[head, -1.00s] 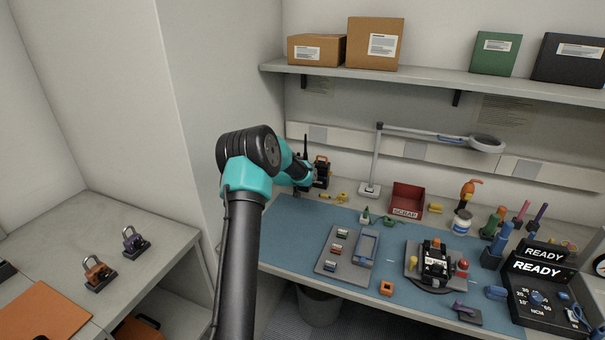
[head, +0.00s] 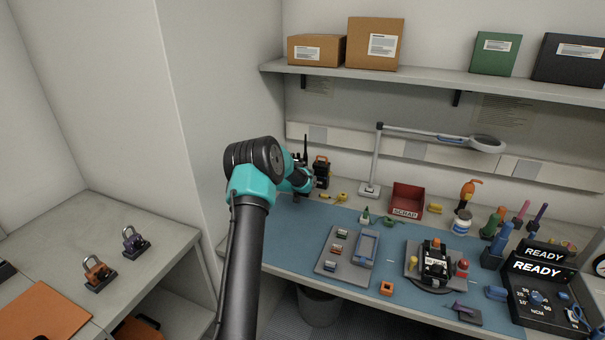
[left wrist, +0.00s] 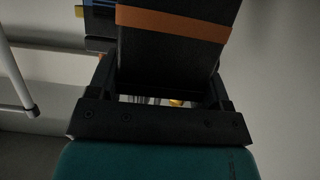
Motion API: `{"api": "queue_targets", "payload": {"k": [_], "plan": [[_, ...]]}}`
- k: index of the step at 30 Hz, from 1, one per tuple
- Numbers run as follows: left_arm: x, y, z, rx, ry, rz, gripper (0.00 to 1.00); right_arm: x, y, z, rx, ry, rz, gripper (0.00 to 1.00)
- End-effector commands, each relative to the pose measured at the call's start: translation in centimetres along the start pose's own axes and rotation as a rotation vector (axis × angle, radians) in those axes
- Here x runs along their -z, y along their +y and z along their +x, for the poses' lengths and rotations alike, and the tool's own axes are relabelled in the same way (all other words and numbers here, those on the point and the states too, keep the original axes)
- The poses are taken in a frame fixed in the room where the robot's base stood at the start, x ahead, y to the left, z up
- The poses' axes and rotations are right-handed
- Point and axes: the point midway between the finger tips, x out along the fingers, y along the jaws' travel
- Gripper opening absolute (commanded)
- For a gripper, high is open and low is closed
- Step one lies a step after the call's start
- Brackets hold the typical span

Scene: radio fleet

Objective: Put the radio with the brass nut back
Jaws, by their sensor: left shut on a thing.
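My left gripper (head: 306,183) is at the back left corner of the workbench, largely hidden behind my own arm in the head view. In the left wrist view the gripper (left wrist: 162,75) is shut on a dark radio (left wrist: 165,50) with an orange band (left wrist: 172,22). Its far end runs out of the picture. In the head view a dark upright shape with a thin antenna (head: 305,150) shows just behind the gripper. A second dark radio with orange trim (head: 321,173) stands right beside it. I cannot make out a brass nut. My right gripper is not in view.
Yellow pieces (head: 341,197) lie just right of the gripper. A lamp (head: 374,165) and a red scrap bin (head: 407,199) stand along the back. A grey tray (head: 328,264) and a fixture (head: 436,262) are on the blue mat (head: 290,235). The mat's left part is clear.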

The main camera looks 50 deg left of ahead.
Motion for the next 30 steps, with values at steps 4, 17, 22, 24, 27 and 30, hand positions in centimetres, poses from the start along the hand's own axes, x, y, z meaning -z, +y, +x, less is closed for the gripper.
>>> {"api": "queue_targets", "payload": {"k": [4,17,22,24,27,30], "plan": [[0.1,0.0,0.0,0.0,0.002,0.0,0.15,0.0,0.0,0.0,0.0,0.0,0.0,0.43],[-0.2,0.0,0.1,0.0,0.0,0.0,0.98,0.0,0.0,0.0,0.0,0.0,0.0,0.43],[-0.2,0.0,0.1,0.0,0.0,0.0,0.98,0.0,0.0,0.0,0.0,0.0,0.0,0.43],[-0.1,0.0,0.0,0.0,0.001,0.0,0.98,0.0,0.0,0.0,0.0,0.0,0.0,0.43],[0.1,0.0,-0.2,0.0,0.001,0.0,0.98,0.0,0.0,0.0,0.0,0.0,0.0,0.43],[0.1,0.0,-0.9,0.0,0.0,-0.001,0.98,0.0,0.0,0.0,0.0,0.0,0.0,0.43]]}}
